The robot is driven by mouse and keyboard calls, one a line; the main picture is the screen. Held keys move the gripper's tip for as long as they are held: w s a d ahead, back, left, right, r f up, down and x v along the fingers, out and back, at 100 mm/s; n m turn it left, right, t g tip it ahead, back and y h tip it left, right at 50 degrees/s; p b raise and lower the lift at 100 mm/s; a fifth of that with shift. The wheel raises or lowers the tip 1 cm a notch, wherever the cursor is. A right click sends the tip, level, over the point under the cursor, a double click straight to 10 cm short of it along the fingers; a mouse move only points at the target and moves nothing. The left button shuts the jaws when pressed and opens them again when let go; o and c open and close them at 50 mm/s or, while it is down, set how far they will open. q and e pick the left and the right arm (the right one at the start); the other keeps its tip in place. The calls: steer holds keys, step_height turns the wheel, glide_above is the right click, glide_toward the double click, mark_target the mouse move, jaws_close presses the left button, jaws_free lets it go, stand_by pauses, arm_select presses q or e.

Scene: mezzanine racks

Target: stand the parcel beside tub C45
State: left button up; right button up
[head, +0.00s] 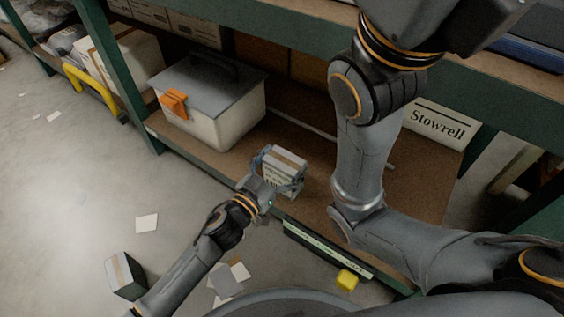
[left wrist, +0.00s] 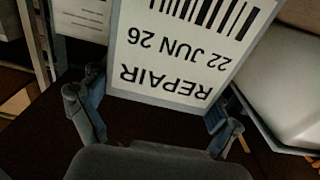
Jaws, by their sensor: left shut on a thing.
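My left gripper (head: 281,184) is shut on a small parcel (head: 284,161) at the front of the lower brown shelf. The parcel looks upright; I cannot tell whether it touches the board. In the left wrist view the parcel (left wrist: 185,45) shows a white label with a barcode, "REPAIR" and "22 JUN 26", between the two fingers (left wrist: 155,112). A pale tub (head: 215,121) with a grey lid and an orange latch stands on the shelf, left of and behind the parcel, apart from it. No C45 marking is readable. The tub also shows in the left wrist view (left wrist: 285,85). My right gripper is out of view.
The lower shelf (head: 330,190) has bare board right of the parcel, partly behind my right arm. A green upright (head: 122,75) stands left of the tub. A box (head: 125,275), papers (head: 228,283) and a yellow block (head: 347,279) are below, outside the shelf.

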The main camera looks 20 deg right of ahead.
arm_select(q)
steer(key=shift+f, duration=0.1)
steer(key=o, duration=1.2)
